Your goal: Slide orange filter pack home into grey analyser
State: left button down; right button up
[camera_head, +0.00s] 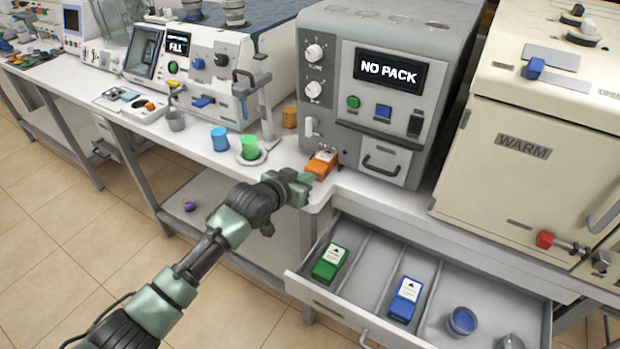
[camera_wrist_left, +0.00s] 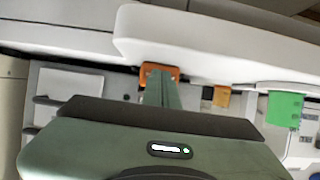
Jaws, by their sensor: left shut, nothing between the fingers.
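The orange filter pack (camera_head: 321,164), with a white label on top, sits low at the left part of the front of the grey analyser (camera_head: 335,80). Its far end is at the analyser's face; I cannot tell how deep it is in. The analyser's display reads NO PACK. My left gripper (camera_head: 308,179) is shut and empty, with its fingertips close to the pack's near end. In the left wrist view the fingers (camera_wrist_left: 160,88) point at the pack (camera_wrist_left: 147,70) and hide its middle; I cannot tell whether they touch. My right gripper is not in view.
An open drawer (camera_head: 335,304) below holds a green pack (camera_head: 331,262), a blue pack (camera_head: 405,299) and a blue cup. A green cup (camera_head: 250,147) on a saucer and a blue cup (camera_head: 219,138) stand left. A cream WARM cabinet (camera_head: 535,150) stands right.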

aim_at(313, 169)
pick_arm(q)
jog(key=shift+w+d+b, duration=0.55)
jog(key=shift+w+b, duration=0.1)
jog(key=shift+w, duration=0.1)
jog(key=shift+w+d+b, duration=0.5)
jog(key=shift+w+b, duration=0.15)
jog(key=shift+w, duration=0.1)
jog(key=p+v, duration=0.4)
jog(key=p, duration=0.2)
jog(key=shift+s+a+r, duration=0.2)
jog(key=shift+s+r, duration=0.05)
jog(key=shift+r, duration=0.1)
jog(key=p+v, duration=0.3)
jog(key=p, duration=0.1)
jog(key=shift+s+a+r+p, duration=0.1)
jog(key=shift+s+a+p, duration=0.2)
jog(key=shift+s+p, duration=0.15)
